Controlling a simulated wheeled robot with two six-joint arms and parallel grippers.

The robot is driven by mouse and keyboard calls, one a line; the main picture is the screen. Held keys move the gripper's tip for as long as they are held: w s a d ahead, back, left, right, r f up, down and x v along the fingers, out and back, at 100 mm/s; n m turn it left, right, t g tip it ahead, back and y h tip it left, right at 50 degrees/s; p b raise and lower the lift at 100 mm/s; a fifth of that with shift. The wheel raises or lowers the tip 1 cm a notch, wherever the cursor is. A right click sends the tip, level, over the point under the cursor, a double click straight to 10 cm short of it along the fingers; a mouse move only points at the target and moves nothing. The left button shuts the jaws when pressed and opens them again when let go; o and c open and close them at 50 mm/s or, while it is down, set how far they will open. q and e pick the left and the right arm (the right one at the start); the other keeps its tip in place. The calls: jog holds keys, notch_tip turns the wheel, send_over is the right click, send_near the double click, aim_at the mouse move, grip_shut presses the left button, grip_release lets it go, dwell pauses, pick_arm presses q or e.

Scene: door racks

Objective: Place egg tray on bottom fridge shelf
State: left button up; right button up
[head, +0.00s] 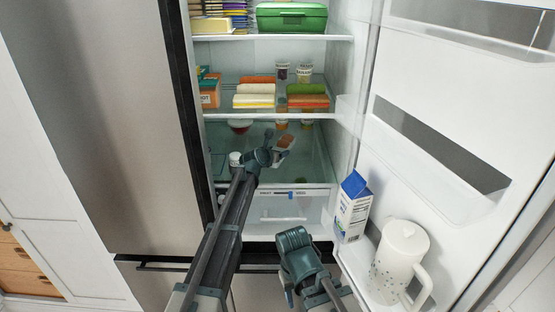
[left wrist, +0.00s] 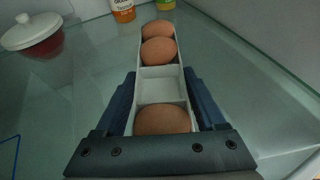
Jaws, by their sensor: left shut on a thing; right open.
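The egg tray (head: 286,143) is narrow and white; in the left wrist view it (left wrist: 165,80) holds three brown eggs, with an empty compartment between the nearest egg and the other two. My left gripper (head: 275,152) is shut on the tray, its dark jaws on both sides of it. The tray is inside the fridge, above or on the glass bottom shelf (head: 312,170); I cannot tell whether it touches. My right gripper (head: 293,240) is open and empty, lower down in front of the fridge.
The open door at right holds a milk carton (head: 352,210) and a white pitcher (head: 400,260).

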pick_arm(q)
jog(key=shift+f+b, duration=0.45)
jog(key=shift+f, duration=0.45)
jog(key=shift+r, duration=0.15)
pick_arm(e)
jog(key=shift+f, duration=0.75)
pick_arm(q)
jog(key=o, duration=1.4)
jog(key=p+v, duration=0.5)
jog(key=v, duration=0.7)
jog(key=shift+a, duration=0.1)
pick_arm(e)
notch_tip(320, 180, up, 5)
jog(key=shift+f, duration=0.15)
